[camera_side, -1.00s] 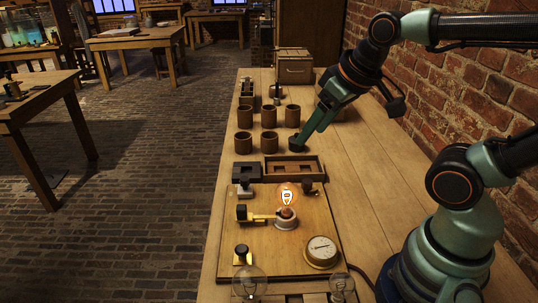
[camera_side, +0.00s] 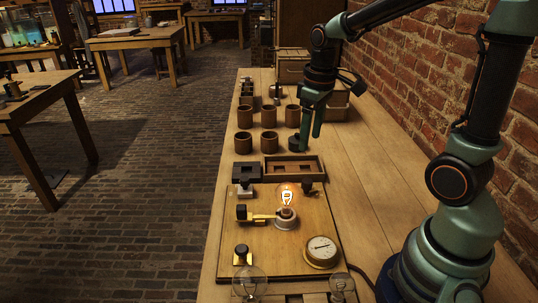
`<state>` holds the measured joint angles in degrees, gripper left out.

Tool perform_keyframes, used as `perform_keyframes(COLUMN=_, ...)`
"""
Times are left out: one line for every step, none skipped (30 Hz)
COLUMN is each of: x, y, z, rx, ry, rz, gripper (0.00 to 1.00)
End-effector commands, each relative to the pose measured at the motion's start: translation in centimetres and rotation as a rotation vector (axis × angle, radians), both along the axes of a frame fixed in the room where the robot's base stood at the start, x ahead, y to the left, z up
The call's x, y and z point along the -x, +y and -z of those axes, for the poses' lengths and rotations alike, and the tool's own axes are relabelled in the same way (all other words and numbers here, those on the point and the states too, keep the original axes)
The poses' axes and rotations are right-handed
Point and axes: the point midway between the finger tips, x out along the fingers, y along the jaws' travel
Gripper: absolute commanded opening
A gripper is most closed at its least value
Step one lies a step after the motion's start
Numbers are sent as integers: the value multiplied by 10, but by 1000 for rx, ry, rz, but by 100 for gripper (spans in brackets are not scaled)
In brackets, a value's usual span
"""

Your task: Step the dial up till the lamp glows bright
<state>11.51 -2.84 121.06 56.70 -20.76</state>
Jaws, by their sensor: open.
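The lamp (camera_side: 287,195) is a clear bulb in a pale round holder on the wooden board (camera_side: 318,215), and its filament glows warm and light. A dark, low round piece (camera_side: 294,144) stands beyond the trays; I cannot tell whether it is the dial. My gripper (camera_side: 311,143) points down with its fingers apart, beside and partly in front of this piece. I cannot tell whether a finger touches it. No jar shows between the fingers.
Several brown jars (camera_side: 245,117) stand left of my gripper. A brass gauge (camera_side: 321,249) and a black-topped knob (camera_side: 241,253) are on the board. Wooden trays (camera_side: 316,166) lie between the board and the jars.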

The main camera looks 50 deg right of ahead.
Motion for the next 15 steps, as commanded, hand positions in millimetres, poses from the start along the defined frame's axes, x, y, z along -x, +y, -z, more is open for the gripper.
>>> perform_keyframes(x=-3, y=-6, z=8, rx=-5, ry=29, rz=-6, gripper=67)
perform_keyframes(x=-4, y=-8, z=12, rx=-7, ry=42, rz=-13, gripper=67)
perform_keyframes(x=-5, y=-11, z=16, rx=-9, ry=57, rz=-18, gripper=67)
perform_keyframes(x=-6, y=-13, z=18, rx=-11, ry=65, rz=-23, gripper=67)
perform_keyframes(x=-7, y=-15, z=20, rx=-12, ry=72, rz=-27, gripper=67)
perform_keyframes(x=-7, y=-16, z=22, rx=-14, ry=79, rz=-31, gripper=67)
perform_keyframes(x=-7, y=-17, z=24, rx=-15, ry=85, rz=-33, gripper=67)
perform_keyframes(x=-7, y=-17, z=25, rx=-16, ry=87, rz=-34, gripper=67)
perform_keyframes(x=-8, y=-18, z=27, rx=-17, ry=89, rz=-36, gripper=67)
perform_keyframes(x=-8, y=-18, z=29, rx=-17, ry=90, rz=-37, gripper=67)
perform_keyframes(x=-8, y=-18, z=31, rx=-17, ry=91, rz=-37, gripper=67)
perform_keyframes(x=-7, y=-18, z=35, rx=-17, ry=92, rz=-37, gripper=67)
perform_keyframes(x=-7, y=-18, z=38, rx=-17, ry=92, rz=-37, gripper=67)
perform_keyframes(x=-7, y=-18, z=42, rx=-17, ry=92, rz=-37, gripper=67)
perform_keyframes(x=-7, y=-18, z=49, rx=-17, ry=93, rz=-37, gripper=67)
